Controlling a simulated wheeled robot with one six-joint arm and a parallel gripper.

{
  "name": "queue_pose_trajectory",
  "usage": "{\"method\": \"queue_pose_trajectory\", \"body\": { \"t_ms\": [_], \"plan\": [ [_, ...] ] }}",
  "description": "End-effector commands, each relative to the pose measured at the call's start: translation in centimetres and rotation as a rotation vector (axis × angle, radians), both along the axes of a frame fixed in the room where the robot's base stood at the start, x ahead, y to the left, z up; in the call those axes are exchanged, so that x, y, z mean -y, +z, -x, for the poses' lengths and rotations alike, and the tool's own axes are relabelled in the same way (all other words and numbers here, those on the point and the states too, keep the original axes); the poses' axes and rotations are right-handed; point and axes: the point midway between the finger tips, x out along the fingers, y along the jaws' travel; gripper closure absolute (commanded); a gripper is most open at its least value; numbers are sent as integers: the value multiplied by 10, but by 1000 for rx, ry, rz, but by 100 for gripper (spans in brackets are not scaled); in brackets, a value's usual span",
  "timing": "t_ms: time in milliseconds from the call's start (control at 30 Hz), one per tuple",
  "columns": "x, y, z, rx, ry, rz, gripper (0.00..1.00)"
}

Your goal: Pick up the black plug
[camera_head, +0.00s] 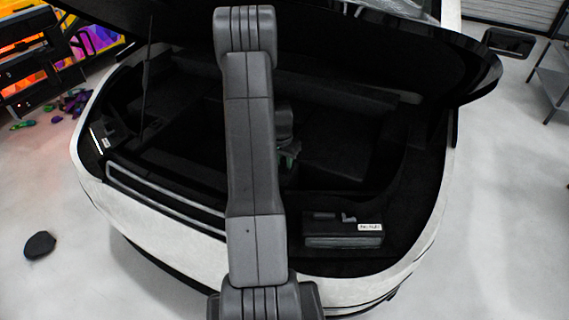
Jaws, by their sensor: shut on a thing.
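My gripper (289,157) is small in the view, low inside the open trunk of the white car, partly behind my own arm. Pale greenish finger parts show below the dark wrist. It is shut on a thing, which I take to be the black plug. The plug's outline cannot be made out against the black trunk lining, and I cannot tell whether it touches the trunk floor.
The white car's rear rim (165,222) curves around the trunk. A black case with a white label (343,234) lies at the right rear. A black lump (40,245) lies on the floor at left. Shelving (552,75) stands at right; the raised lid (400,45) hangs above.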

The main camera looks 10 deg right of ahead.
Motion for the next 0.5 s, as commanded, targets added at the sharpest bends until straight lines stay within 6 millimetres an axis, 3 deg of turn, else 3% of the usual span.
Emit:
{"method": "queue_pose_trajectory", "body": {
  "t_ms": [267, 500],
  "plan": [
    [0, 11, -1, 2, 0, 0, 100],
    [0, 53, -1, 6, 0, 1, 100]
  ]
}}
